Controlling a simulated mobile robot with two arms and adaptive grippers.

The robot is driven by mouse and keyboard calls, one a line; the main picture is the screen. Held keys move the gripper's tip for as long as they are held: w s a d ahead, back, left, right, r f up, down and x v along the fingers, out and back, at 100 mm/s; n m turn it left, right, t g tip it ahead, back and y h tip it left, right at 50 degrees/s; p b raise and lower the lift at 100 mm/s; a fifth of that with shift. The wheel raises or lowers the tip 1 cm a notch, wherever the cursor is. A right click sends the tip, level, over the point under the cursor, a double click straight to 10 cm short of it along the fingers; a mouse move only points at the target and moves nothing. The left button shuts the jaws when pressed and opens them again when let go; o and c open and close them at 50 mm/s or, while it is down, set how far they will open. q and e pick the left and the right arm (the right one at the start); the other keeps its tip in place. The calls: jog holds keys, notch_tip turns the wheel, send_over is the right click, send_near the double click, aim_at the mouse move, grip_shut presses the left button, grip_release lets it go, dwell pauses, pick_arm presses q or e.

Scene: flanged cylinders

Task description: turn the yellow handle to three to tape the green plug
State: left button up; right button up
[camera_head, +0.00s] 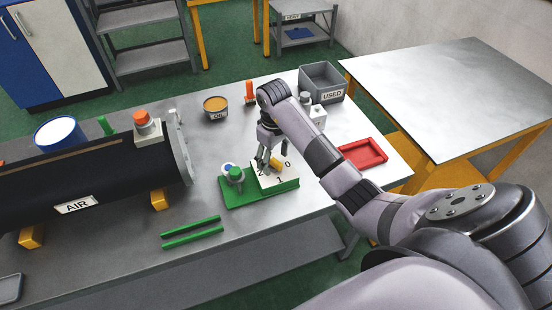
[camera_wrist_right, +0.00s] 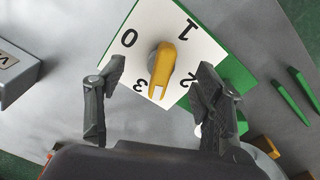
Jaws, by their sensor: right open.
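The yellow handle (camera_wrist_right: 163,68) sits on a white square dial plate (camera_wrist_right: 147,25) marked 0, 1, 2 and 3. Its white tip points toward the lower edge of the plate in the wrist view, between the 2 and the 3. In the head view the handle (camera_head: 276,161) is partly hidden by my gripper. My right gripper (camera_head: 268,160) is open above the dial, its fingers on either side of the handle and apart from it. The green plug (camera_head: 236,172) stands left of the dial on a green base (camera_head: 238,198). My left gripper is out of view.
A black AIR tank (camera_head: 85,180) with an orange-topped white fitting (camera_head: 143,122) fills the left. Two green bars (camera_head: 190,232) lie in front. An OIL tin (camera_head: 216,107), a grey USED bin (camera_head: 322,83) and a red tray (camera_head: 362,153) surround the dial.

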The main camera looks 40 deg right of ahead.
jog(key=shift+s+p, duration=0.1)
jog(key=shift+p, duration=0.3)
dwell(0.5)
jog(key=n, duration=0.3)
jog(key=shift+d, duration=0.15)
jog(key=n, duration=0.5)
jog(key=shift+a, duration=0.2)
jog(key=shift+c, duration=1.2)
jog(key=c, duration=0.8)
grip_shut()
